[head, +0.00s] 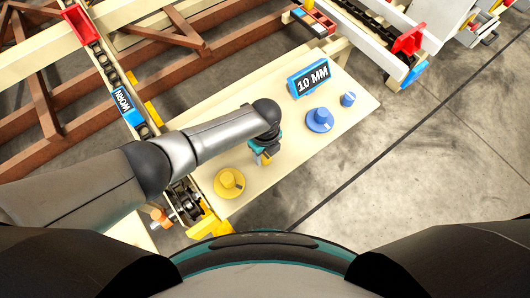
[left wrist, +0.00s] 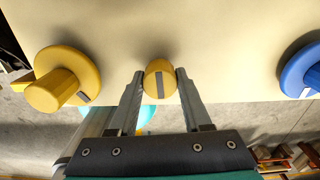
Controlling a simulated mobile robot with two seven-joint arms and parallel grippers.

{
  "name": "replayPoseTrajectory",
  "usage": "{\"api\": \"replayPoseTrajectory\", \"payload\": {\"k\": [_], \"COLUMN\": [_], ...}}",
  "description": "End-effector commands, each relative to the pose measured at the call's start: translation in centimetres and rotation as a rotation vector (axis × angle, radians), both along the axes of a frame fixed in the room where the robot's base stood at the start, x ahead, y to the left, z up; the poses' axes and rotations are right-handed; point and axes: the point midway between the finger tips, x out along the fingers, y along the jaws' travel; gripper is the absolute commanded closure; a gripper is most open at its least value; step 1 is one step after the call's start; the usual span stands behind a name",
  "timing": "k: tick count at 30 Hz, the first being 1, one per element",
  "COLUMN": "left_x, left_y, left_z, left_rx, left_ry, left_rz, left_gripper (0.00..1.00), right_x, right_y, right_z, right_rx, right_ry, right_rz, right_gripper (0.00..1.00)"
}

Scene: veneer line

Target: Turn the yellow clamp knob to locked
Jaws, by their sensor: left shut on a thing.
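A small yellow knob (left wrist: 159,80) with a grey mark stands on the cream panel between my left gripper's fingers (left wrist: 160,76), which are shut on it. In the head view my left gripper (head: 263,156) is over the panel, and the small yellow knob (head: 267,160) is mostly hidden under it. A larger yellow knob (head: 229,183) with a wide round base sits nearer me; it also shows at the left of the left wrist view (left wrist: 62,78), clear of the fingers. I cannot read a locked label. My right gripper is not in view.
On the same cream panel (head: 345,120) are a large blue knob (head: 319,120), a small blue knob (head: 348,99) and a blue "10 MM" sign (head: 308,78). A rail with a blue "WORN" tag (head: 127,106) runs at the left. Concrete floor (head: 420,180) is open at the right.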

Motion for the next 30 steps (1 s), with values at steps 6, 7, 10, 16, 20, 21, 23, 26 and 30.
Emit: {"api": "replayPoseTrajectory", "payload": {"k": [6,7,10,16,20,21,23,26,30], "left_x": [-0.07,-0.07,-0.08,-0.07,-0.06,-0.06,-0.06,-0.06,-0.03], "left_y": [-0.01,-0.01,0.00,0.01,0.01,0.01,0.01,0.01,0.01], "left_z": [-0.05,-0.05,-0.05,-0.05,-0.05,-0.05,-0.05,-0.04,-0.02], "left_rx": [0.000,0.000,0.000,0.001,0.001,0.001,0.001,0.001,0.000], "left_ry": [0.001,0.001,0.001,0.001,0.001,0.001,0.001,0.001,0.000], "left_rz": [-0.059,-0.064,-0.073,-0.077,-0.077,-0.077,-0.077,-0.076,-0.074], "left_gripper": [1.00,1.00,1.00,1.00,1.00,1.00,0.46,0.34,0.21], "right_x": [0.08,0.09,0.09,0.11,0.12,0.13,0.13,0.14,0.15], "right_y": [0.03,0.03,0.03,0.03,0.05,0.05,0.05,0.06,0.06], "right_z": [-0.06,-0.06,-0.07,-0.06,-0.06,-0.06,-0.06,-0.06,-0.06], "right_rx": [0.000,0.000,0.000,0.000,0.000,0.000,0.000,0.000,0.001], "right_ry": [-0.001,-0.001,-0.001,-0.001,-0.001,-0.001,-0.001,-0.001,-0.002], "right_rz": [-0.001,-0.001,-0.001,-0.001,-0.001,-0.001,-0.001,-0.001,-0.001], "right_gripper": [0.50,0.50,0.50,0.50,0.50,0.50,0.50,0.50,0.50]}}
